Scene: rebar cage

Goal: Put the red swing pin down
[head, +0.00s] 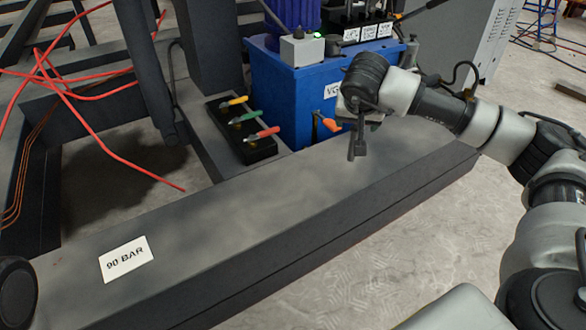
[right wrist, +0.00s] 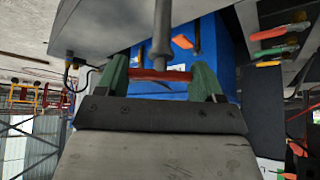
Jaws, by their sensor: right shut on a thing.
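My right gripper (head: 357,150) hangs above the grey beam, in front of the blue unit, pointing down. In the right wrist view its two green fingertips (right wrist: 160,80) are shut on a short dark-red bar, which I take as the red swing pin (right wrist: 150,74). A grey rod (right wrist: 162,35) lines up with the middle of the bar; I cannot tell whether they are joined. In the head view the gripper is dark and the red of the pin cannot be made out. My left gripper is not in view.
The grey beam (head: 200,215) carries a "90 BAR" label (head: 126,258). A black block (head: 258,150) with yellow, green and red handles lies beside the blue unit (head: 285,90). An orange lever (head: 326,122) sits on the unit's front. Red cables (head: 95,130) hang at left.

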